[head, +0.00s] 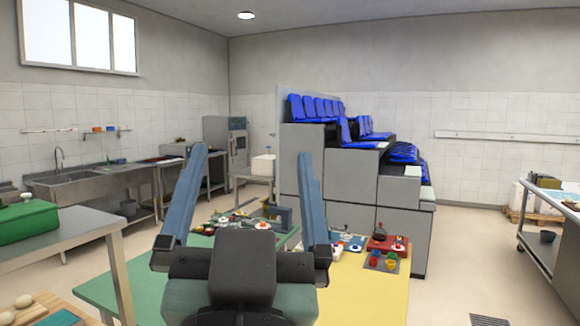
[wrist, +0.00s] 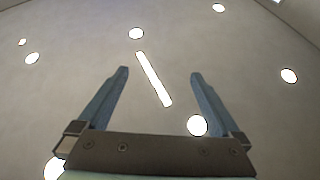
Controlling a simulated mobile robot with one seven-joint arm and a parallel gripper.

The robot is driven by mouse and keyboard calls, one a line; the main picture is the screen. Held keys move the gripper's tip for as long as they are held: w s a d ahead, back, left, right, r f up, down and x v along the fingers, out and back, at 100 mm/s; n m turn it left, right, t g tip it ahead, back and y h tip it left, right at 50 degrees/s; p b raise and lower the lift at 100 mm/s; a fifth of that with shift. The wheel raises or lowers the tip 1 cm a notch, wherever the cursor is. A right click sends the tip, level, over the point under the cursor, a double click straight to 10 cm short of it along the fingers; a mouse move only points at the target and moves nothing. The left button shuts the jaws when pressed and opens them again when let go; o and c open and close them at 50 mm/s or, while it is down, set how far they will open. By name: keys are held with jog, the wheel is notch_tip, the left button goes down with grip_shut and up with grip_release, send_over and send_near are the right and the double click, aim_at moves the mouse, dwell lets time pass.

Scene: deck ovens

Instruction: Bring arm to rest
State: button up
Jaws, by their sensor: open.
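My gripper (head: 254,170) stands upright in the lower middle of the head view, with its two blue fingers spread wide and nothing between them. In the wrist view my gripper (wrist: 159,75) also shows open and empty, with the ceiling and its lamps behind it. The fingers touch nothing that I can see.
A steel table (head: 60,220) with a green box (head: 28,222) stands at the left. A green and yellow surface (head: 375,290) with small coloured items lies ahead. Grey steps with blue seats (head: 315,107) stand behind it. A steel table (head: 560,205) is at the right; open floor lies before it.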

jog(key=s+d+r+t+h, duration=0.1)
jog(key=s+d+r+t, duration=0.2)
jog(key=s+d+r, duration=0.1)
notch_tip(320, 180, up, 2)
jog(key=shift+s+r+h, duration=0.15)
jog(key=shift+s+h, duration=0.25)
jog(key=shift+s, duration=0.3)
